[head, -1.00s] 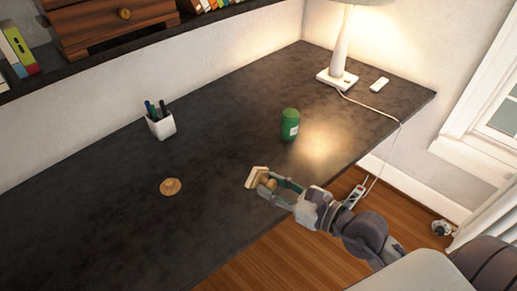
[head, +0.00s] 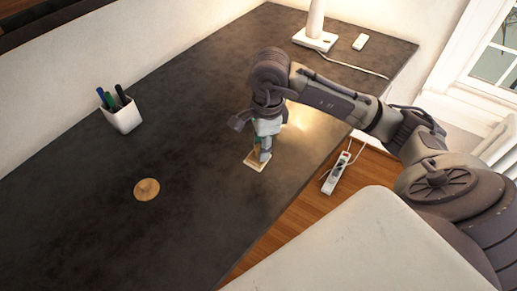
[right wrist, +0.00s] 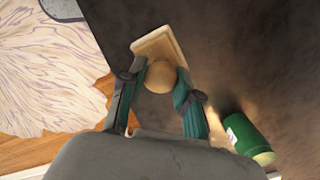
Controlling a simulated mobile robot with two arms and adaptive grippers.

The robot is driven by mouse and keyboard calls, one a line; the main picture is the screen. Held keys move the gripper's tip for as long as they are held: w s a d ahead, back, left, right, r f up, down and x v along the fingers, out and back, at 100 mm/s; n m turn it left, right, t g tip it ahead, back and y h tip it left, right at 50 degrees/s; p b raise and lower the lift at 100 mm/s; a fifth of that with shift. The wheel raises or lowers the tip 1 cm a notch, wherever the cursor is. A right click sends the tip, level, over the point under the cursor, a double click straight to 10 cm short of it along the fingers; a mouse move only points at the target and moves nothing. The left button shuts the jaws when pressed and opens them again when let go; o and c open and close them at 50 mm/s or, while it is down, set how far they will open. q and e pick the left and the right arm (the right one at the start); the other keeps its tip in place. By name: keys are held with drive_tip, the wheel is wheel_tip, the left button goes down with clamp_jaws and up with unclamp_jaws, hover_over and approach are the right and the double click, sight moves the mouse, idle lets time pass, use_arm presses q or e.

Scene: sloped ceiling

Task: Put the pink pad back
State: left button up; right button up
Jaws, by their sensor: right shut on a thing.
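A pale, cream-coloured square pad with a round wooden knob, the only thing here like the pink pad, shows under my right gripper (head: 264,149) in the head view. In the right wrist view, the pad (right wrist: 153,44) lies past my fingertips and its knob (right wrist: 160,77) is between the two fingers. My right gripper is shut on this knob and points down. The pad (head: 256,163) is at or just above the dark desk (head: 210,205), near its front edge; I cannot tell whether it touches. My left gripper is not in view.
A round wooden disc with a knob (head: 146,189) lies on the desk to the left. A white pen cup (head: 121,114) stands behind it. A green can (right wrist: 245,138) is close to my right gripper. A lamp (head: 315,33) stands at the back. The desk's middle is clear.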

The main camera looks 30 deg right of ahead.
drive_tip(key=d+r+h+b, duration=0.1)
drive_tip(key=d+r+h, duration=0.15)
drive_tip(key=d, duration=0.65)
drive_tip(key=shift+m+g, duration=0.4)
drive_tip(key=shift+g, duration=0.1)
drive_tip(key=w+a+f, duration=0.1)
drive_tip(key=w+f, duration=0.1)
drive_tip(key=w, duration=0.1)
drive_tip(key=w+a+f+p, duration=0.1)
drive_tip(key=w+f, duration=0.1)
drive_tip(key=w, duration=0.1)
drive_tip(key=w+a+f, duration=0.1)
drive_tip(key=w+f, duration=0.1)
drive_tip(key=w, duration=0.2)
drive_tip(key=shift+a+f+p, duration=0.15)
drive_tip(key=shift+f+p, duration=0.15)
drive_tip(key=shift+p, duration=0.05)
wheel_tip(320, 180, down, 4)
drive_tip(key=shift+f+p, duration=0.1)
drive_tip(key=shift+p, duration=0.35)
drive_tip(key=o, duration=1)
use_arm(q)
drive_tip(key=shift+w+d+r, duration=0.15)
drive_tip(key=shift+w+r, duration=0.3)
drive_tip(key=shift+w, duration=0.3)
